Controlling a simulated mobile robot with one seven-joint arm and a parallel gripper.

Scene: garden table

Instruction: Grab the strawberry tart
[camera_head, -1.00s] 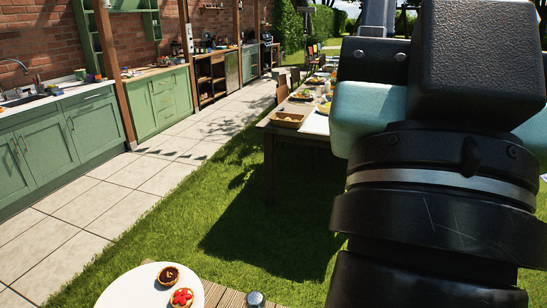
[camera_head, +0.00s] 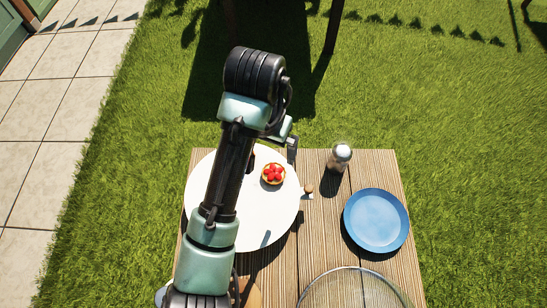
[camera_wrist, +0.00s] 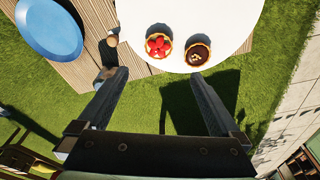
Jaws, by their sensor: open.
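The strawberry tart (camera_head: 273,174), a small golden crust with red strawberries on top, sits near the right edge of a white round board (camera_head: 272,220) on the wooden table. It also shows in the wrist view (camera_wrist: 158,47), near the board's edge. There a second tart, dark with pale bits on top (camera_wrist: 198,54), sits to its right; in the head view my arm hides it. My gripper (camera_wrist: 159,76) is open and empty, its two fingers spread wide. It hangs above and apart from the strawberry tart, which appears between and beyond the fingertips.
A blue plate (camera_head: 376,220) lies on the slatted table (camera_head: 313,240) to the right. A shaker with a metal top (camera_head: 340,157) stands at the far edge. A round wire-mesh item (camera_head: 352,290) is at the near edge. A small wooden knob (camera_head: 308,188) sits beside the board.

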